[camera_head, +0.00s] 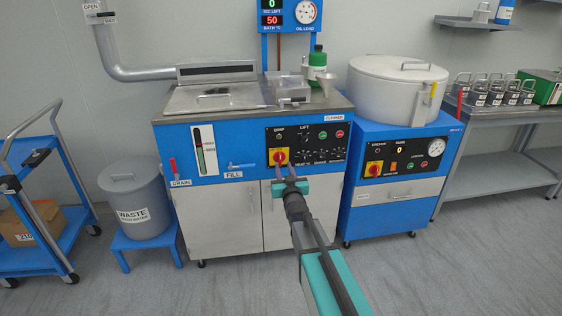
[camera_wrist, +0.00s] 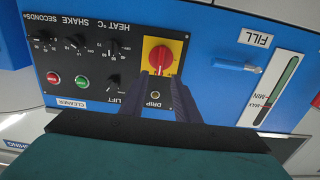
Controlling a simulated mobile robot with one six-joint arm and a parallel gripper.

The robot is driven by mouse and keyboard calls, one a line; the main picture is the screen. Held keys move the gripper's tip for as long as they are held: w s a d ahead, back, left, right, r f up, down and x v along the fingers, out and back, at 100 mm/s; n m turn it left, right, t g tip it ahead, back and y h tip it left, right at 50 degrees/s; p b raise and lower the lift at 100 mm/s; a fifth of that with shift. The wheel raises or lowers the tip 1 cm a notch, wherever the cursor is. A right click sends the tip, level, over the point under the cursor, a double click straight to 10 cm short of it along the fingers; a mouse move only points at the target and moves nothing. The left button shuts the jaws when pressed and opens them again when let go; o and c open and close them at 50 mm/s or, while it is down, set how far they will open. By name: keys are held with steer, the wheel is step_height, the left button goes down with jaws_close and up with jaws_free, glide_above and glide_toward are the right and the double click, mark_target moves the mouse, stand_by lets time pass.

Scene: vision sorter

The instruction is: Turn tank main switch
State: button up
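The tank main switch (camera_head: 279,155) is a red rotary knob on a yellow plate, on the black panel of the blue cleaner tank (camera_head: 240,133). In the wrist view, which shows the panel upside down, the red switch (camera_wrist: 161,57) has its handle toward my fingertips. My gripper (camera_head: 284,168) is at the panel, just below the switch in the head view. In the wrist view my gripper (camera_wrist: 164,77) is open, with a fingertip on either side of the lower knob handle. I cannot tell whether the fingers touch it.
Green and red buttons and several small dials share the panel, close to the switch. A blue fill valve (camera_head: 240,166) and a red drain lever (camera_head: 173,166) are at left. Another machine (camera_head: 400,150) with its own red switch (camera_head: 374,167) stands at right. The floor in front is clear.

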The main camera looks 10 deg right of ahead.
mark_target(281, 158)
steer(key=shift+w, duration=3.3)
steer(key=shift+c, duration=0.4)
jaws_close()
